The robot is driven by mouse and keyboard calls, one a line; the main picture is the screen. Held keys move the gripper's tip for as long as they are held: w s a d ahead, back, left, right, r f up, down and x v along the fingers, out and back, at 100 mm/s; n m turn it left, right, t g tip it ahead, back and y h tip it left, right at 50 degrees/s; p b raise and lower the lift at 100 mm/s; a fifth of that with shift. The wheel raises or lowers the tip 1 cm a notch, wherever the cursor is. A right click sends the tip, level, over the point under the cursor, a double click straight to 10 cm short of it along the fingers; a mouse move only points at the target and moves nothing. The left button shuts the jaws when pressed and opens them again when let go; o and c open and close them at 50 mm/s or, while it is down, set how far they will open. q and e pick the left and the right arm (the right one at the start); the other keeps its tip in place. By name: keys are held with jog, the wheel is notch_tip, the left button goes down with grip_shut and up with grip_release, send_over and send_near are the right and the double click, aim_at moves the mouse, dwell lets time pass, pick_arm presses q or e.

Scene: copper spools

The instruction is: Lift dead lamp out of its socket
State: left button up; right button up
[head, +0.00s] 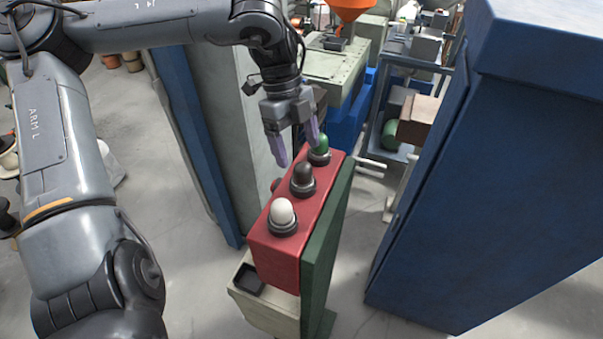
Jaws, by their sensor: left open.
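A red panel box (277,251) carries three domed lamps in a row along its top. The near lamp is white (283,211), the middle one is dark brown and looks unlit (303,176), and the far one is green (321,147). Each sits in a dark ring socket. My left gripper (298,150) points down with its two purple-grey fingers apart and nothing between them. The fingers look clear of the dark lamp. My right gripper is not in view.
A small black tray (249,278) sits on a cream ledge at the box's lower left. A tall blue cabinet (480,180) stands on the right, and a grey and blue panel (215,130) stands on the left. Machinery with an orange hopper (350,8) is behind.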

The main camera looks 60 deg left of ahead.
aim_at(301, 164)
pick_arm(q)
jog(key=shift+d+f, duration=0.2)
jog(key=shift+f, duration=0.35)
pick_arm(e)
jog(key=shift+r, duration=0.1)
pick_arm(q)
jog(key=shift+d+f+p, duration=0.2)
jog(key=shift+f+p, duration=0.15)
jog(key=shift+f, duration=0.1)
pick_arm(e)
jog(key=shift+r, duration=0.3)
pick_arm(q)
jog(key=p+x, duration=0.1)
jog(key=x, duration=0.2)
jog(key=shift+f, duration=0.1)
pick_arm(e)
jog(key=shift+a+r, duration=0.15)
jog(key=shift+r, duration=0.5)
pick_arm(q)
jog(key=shift+w+d+f, duration=0.1)
jog(key=shift+d+f, duration=0.1)
jog(key=shift+f, duration=0.35)
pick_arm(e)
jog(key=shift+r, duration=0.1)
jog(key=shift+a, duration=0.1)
pick_arm(q)
jog(key=shift+c, duration=0.5)
jog(key=c, duration=1)
jog(key=shift+r, duration=0.1)
jog(key=shift+c, duration=0.2)
